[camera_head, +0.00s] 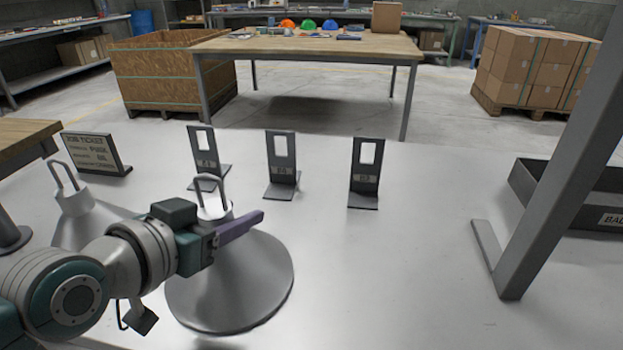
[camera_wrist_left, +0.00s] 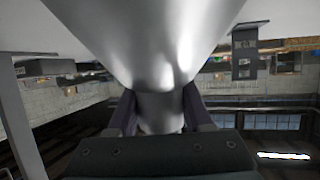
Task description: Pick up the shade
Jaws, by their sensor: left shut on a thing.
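A grey cone-shaped shade (camera_head: 245,285) with a wire loop on top is upright at the white table's front left. My left gripper (camera_head: 240,217) is shut on the shade's neck, just below the loop. In the left wrist view the gripper (camera_wrist_left: 158,108) has one finger on each side of the neck, and the shade (camera_wrist_left: 160,45) fills the upper middle. I cannot tell whether its rim touches the table. A second, paler shade (camera_head: 82,222) with a loop stands to the left, partly hidden behind my left arm. My right gripper is not in view.
Three dark upright plates (camera_head: 203,160), (camera_head: 282,165), (camera_head: 365,175) stand behind the shade. A ticket sign (camera_head: 92,152) is at the back left. A slanting grey post (camera_head: 560,170) and a dark labelled bin (camera_head: 530,185) are at the right. The table's middle (camera_head: 400,270) is clear.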

